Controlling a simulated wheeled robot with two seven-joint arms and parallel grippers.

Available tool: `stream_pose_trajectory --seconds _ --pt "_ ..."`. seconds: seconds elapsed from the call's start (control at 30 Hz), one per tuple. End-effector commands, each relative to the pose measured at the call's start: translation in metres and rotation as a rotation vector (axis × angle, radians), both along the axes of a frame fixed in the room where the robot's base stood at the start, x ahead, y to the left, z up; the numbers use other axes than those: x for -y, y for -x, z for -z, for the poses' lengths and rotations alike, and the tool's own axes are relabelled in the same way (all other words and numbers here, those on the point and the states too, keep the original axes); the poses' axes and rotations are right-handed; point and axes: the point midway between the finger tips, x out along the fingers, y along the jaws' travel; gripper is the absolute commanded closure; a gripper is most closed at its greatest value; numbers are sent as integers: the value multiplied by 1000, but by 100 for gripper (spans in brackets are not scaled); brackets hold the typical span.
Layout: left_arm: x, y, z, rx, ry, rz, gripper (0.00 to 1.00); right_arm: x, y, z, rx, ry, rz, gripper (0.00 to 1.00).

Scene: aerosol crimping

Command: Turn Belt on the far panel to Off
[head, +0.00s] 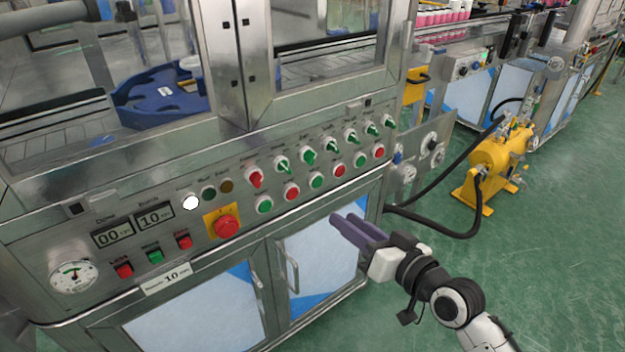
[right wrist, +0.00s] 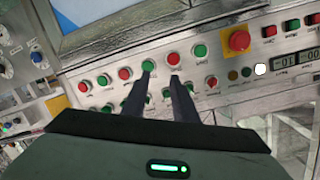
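The nearest machine's control panel (head: 330,150) carries a row of green and red selector knobs (head: 308,157) above a row of red and green buttons (head: 317,181). A farther panel (head: 470,68) with small dark knobs is on the machine behind, at upper right. The labels are too small to read, so I cannot tell which knob is Belt. My right gripper (head: 342,222) is open and empty, in front of the cabinet doors below the right end of the near panel. In the right wrist view its fingers (right wrist: 158,90) are apart before the panel. My left gripper is not in view.
A red emergency stop (head: 227,227) on a yellow plate is left of the buttons. A side plate with gauges (head: 428,147) stands right of the panel. A yellow pump (head: 495,155) with black hoses is on the floor. Green floor (head: 560,250) is clear at right.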

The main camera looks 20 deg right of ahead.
Motion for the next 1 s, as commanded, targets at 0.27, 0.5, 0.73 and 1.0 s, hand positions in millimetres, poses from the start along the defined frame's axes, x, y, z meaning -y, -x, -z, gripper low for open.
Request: stream_pose_trajectory --seconds 0.27,0.5,0.73,1.0 --pt "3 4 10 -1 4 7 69 5 -37 -71 142 -129 -27 74" --pt "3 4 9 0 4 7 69 -10 -77 -71 140 -131 -27 74" --pt "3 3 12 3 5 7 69 -23 -111 -70 138 -128 -27 74" --pt "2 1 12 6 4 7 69 -28 -125 -69 137 -125 -27 74"
